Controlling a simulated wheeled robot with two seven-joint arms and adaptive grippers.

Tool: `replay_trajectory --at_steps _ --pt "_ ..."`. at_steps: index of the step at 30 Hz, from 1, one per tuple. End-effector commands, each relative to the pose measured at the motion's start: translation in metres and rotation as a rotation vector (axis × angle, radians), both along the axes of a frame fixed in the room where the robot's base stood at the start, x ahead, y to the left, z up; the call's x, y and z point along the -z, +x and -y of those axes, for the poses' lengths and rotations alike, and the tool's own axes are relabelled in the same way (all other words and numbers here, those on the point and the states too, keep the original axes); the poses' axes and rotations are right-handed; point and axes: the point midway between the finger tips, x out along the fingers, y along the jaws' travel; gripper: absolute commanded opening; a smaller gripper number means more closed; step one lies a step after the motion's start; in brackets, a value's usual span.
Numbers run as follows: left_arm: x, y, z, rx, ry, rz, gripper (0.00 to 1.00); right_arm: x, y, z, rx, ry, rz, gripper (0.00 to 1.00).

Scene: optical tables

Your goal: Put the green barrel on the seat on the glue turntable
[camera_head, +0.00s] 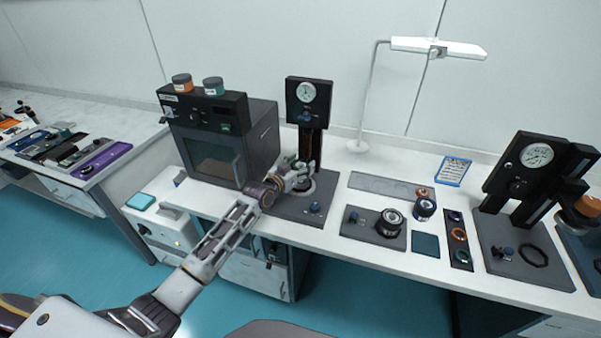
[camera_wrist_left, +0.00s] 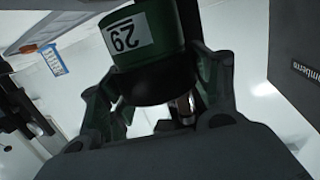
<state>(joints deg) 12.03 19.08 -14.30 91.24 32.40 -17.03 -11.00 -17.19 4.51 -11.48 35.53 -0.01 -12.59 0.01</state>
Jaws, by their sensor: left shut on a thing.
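The green barrel (camera_wrist_left: 150,38), with a white label, fills the top middle of the left wrist view, above a dark collar. My left gripper (camera_head: 303,178) is shut on it, one finger on each side in the left wrist view. In the head view this gripper is at the black gauge stand (camera_head: 308,100), above its base; the barrel is hard to make out there. A low dark unit with a blue knob and a round black-and-silver seat (camera_head: 390,222), which looks like the glue turntable, stands to the right of my gripper. My right gripper is not in view.
A dark oven (camera_head: 215,140) with two jars on top stands left of the gauge stand. A blue-banded barrel (camera_head: 425,208), a teal mat (camera_head: 425,244) and a ring tray (camera_head: 458,240) lie right of the turntable. Another gauge stand (camera_head: 525,185) is further right.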

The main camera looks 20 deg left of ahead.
Motion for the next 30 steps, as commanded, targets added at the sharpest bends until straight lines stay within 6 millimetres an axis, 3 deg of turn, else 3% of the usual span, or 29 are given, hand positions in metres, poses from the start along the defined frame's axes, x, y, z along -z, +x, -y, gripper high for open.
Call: replay_trajectory --at_steps 9,23,24,28,30 --pt "0.029 0.0 -0.001 -0.001 0.001 0.0 0.35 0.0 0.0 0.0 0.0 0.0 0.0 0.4" --pt "0.034 0.0 0.0 0.0 0.0 0.0 0.35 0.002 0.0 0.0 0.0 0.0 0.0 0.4" --pt "0.035 0.0 0.0 0.0 0.001 -0.002 0.65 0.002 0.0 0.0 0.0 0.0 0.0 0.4" --pt "0.035 0.0 0.0 0.0 0.0 -0.002 0.82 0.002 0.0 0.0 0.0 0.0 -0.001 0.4" --pt "0.035 0.0 0.0 0.0 0.0 -0.002 0.84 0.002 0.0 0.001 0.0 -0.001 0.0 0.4"
